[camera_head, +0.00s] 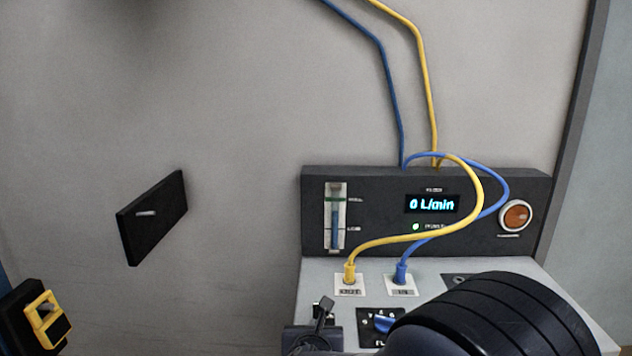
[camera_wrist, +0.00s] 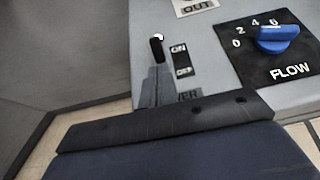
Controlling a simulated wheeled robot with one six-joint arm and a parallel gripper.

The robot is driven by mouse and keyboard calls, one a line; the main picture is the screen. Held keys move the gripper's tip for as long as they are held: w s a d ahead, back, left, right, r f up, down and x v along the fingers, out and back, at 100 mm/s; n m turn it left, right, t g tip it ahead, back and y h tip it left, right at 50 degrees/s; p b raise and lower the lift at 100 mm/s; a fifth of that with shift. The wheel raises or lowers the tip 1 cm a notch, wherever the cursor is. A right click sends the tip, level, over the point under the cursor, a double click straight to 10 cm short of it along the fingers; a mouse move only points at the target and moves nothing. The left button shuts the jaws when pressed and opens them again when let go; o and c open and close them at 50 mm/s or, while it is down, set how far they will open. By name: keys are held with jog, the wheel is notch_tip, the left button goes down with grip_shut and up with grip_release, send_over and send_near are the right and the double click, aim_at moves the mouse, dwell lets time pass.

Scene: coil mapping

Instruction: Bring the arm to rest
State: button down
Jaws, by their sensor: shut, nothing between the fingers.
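My gripper (camera_head: 325,309) is at the bottom middle of the head view, low at the front of the grey console (camera_head: 440,277). In the wrist view its narrow grey fingers (camera_wrist: 157,82) are together and empty. They point at the power switch (camera_wrist: 157,44), a dark lever with a bright tip, beside an ON/OFF label (camera_wrist: 181,61). I cannot tell whether the fingertips touch the lever. My dark ribbed arm (camera_head: 485,315) covers the console's front right.
A blue flow knob (camera_wrist: 278,38) is right of the switch. Yellow (camera_head: 427,235) and blue (camera_head: 490,208) hoses loop over the console front. The display (camera_head: 432,204) reads 0 L/min. A black plate (camera_head: 152,218) and a yellow-black fixture (camera_head: 45,318) are at left.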

jog(key=shift+w+r+g+p, duration=0.95)
jog(key=shift+r+g+p, duration=0.35)
jog(key=shift+p, duration=3.7)
jog(key=shift+w+r+p, duration=0.1)
jog(key=shift+p, duration=0.7)
jog(key=shift+w+r+g+p, duration=0.2)
jog(key=shift+g+p, duration=0.3)
jog(key=shift+p, duration=0.75)
jog(key=r+p, duration=0.1)
jog(key=p, duration=0.3)
jog(key=shift+w+g, duration=0.15)
jog(key=shift+g, duration=0.25)
jog(key=shift+r+p, duration=0.15)
jog(key=shift+p, duration=0.35)
notch_tip(320, 180, up, 8)
jog(key=s+p, duration=0.3)
jog(key=p, duration=0.4)
jog(key=w+f+b, duration=0.1)
jog(key=f+b, duration=0.1)
jog(key=f, duration=0.1)
jog(key=w+f+b, duration=0.1)
jog(key=f+b, duration=0.1)
jog(key=b, duration=0.1)
jog(key=w+f+b, duration=0.1)
jog(key=f+b, duration=0.1)
jog(key=f, duration=0.1)
jog(key=shift+f, duration=0.3)
jog(key=shift+d, duration=0.1)
